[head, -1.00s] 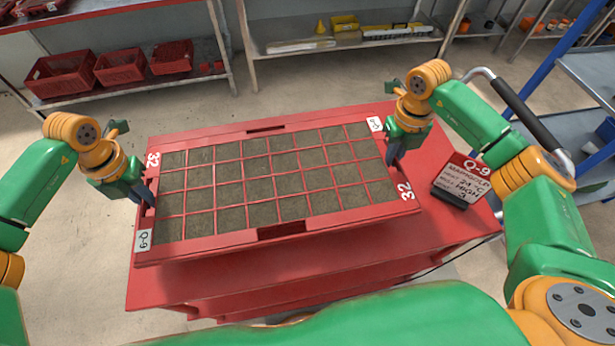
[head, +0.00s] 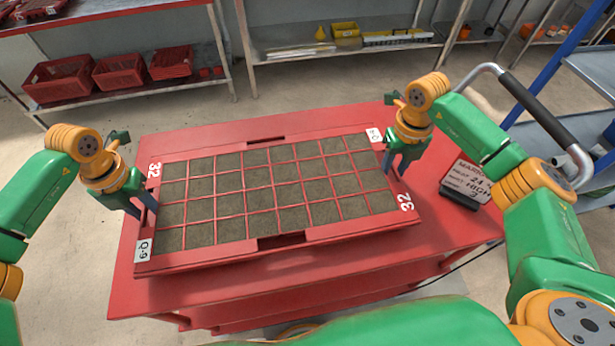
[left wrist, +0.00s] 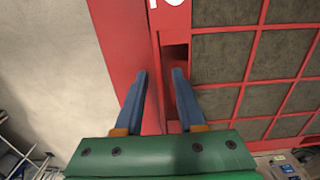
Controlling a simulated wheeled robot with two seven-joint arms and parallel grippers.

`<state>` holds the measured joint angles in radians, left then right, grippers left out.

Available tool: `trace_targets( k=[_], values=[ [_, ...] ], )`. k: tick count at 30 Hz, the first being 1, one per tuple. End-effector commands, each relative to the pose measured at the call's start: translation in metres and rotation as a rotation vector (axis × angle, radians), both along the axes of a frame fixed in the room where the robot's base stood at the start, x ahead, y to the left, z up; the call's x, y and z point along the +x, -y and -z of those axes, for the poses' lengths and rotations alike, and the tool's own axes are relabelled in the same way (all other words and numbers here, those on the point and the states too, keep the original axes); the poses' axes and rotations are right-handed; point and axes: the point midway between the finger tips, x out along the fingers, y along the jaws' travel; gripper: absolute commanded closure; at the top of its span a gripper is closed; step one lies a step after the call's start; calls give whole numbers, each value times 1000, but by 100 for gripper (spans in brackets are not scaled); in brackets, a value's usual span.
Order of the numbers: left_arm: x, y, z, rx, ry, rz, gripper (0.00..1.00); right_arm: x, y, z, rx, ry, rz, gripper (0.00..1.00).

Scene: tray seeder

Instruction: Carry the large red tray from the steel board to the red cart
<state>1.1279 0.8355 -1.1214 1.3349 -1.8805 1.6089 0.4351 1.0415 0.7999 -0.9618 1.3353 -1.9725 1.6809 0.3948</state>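The large red tray (head: 285,243), with a grid of soil-filled cells, lies over the top of the red cart (head: 420,250) and appears to rest flat on it. My left gripper (head: 144,206) is at the tray's left end. In the left wrist view, its blue fingers (left wrist: 159,73) stand apart, with the tray's red end wall between them and gaps showing. My right gripper (head: 395,163) is at the tray's right end, fingers pointing down and apart at the rim. The steel board cannot be made out.
A blue trolley with a black handle (head: 540,115) is at the right. Shelves with red crates (head: 120,70) and a steel shelf (head: 340,45) stand behind. Floor between is clear.

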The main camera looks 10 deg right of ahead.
Motion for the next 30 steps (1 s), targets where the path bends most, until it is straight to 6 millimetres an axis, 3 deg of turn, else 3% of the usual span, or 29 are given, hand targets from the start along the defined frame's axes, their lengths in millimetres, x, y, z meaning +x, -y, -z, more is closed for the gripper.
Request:
trace_targets(
  k=[5,15,17,23,30],
  values=[
    [0,0,-19,-1,1,1,60,0,0,-19,1,1,-1,60],
    [0,0,-101,-1,1,1,60,0,0,-101,1,0,-1,60],
    [0,0,-110,-1,0,1,60,0,0,-110,1,0,-1,60],
    [0,0,-110,-1,0,1,60,1,0,-136,0,5,1,60],
    [0,0,-109,-1,0,1,60,0,0,-196,1,6,-1,60]
  ],
)
